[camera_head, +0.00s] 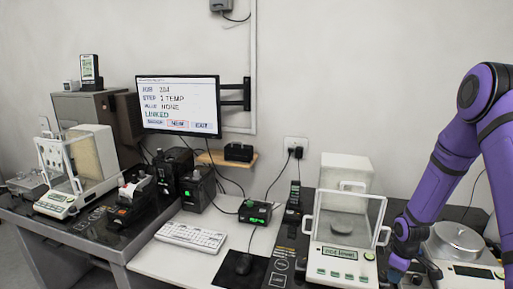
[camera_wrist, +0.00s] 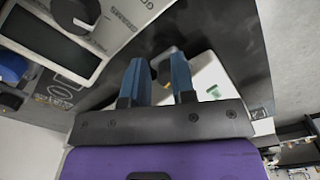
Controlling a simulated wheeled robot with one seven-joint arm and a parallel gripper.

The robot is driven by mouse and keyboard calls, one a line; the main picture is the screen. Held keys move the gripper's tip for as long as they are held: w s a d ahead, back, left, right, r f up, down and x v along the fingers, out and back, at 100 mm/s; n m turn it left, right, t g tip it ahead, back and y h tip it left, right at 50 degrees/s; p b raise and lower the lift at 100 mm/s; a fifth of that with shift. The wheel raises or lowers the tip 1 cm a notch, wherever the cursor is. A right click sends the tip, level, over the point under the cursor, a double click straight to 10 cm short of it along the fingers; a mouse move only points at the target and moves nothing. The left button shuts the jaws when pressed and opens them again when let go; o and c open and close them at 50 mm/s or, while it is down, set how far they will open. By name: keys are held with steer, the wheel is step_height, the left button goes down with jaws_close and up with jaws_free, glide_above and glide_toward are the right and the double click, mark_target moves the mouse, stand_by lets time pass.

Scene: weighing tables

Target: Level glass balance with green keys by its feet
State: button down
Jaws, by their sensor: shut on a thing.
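The glass balance with green keys (camera_head: 342,262) stands on the right-hand table in the head view. It has a clear draft shield, a round pan inside and a lit green display on its front. In the wrist view, part of its white body with a green key (camera_wrist: 212,91) shows beyond the fingers. My gripper (camera_wrist: 158,70) is low beside the balance's right side. Its two blue fingers are shut on a small grey part at the balance's edge, which looks like a levelling foot (camera_wrist: 168,55). The fingers partly hide it. I cannot make out a level bubble.
A balance with a round metal pan (camera_head: 456,240) stands close at right. A device with a dark display and knob (camera_wrist: 45,45) is near the fingers in the wrist view. Another glass balance (camera_head: 95,155) is far left. A monitor (camera_head: 178,106) and keyboard (camera_head: 190,237) are between.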

steer(key=shift+s+d+f, duration=0.2)
steer(key=shift+d+f, duration=0.05)
steer(key=shift+f, duration=0.2)
steer(key=shift+s+d, duration=0.15)
steer(key=shift+d, duration=0.05)
steer(key=shift+d+r, duration=0.2)
steer(key=shift+r, duration=0.35)
steer(key=shift+w+a+r, duration=0.1)
steer(key=shift+a+r, duration=0.05)
steer(key=shift+r, duration=1.05)
steer(key=shift+w+a+r, duration=0.1)
steer(key=shift+r, duration=1.05)
steer(key=shift+r, duration=0.1)
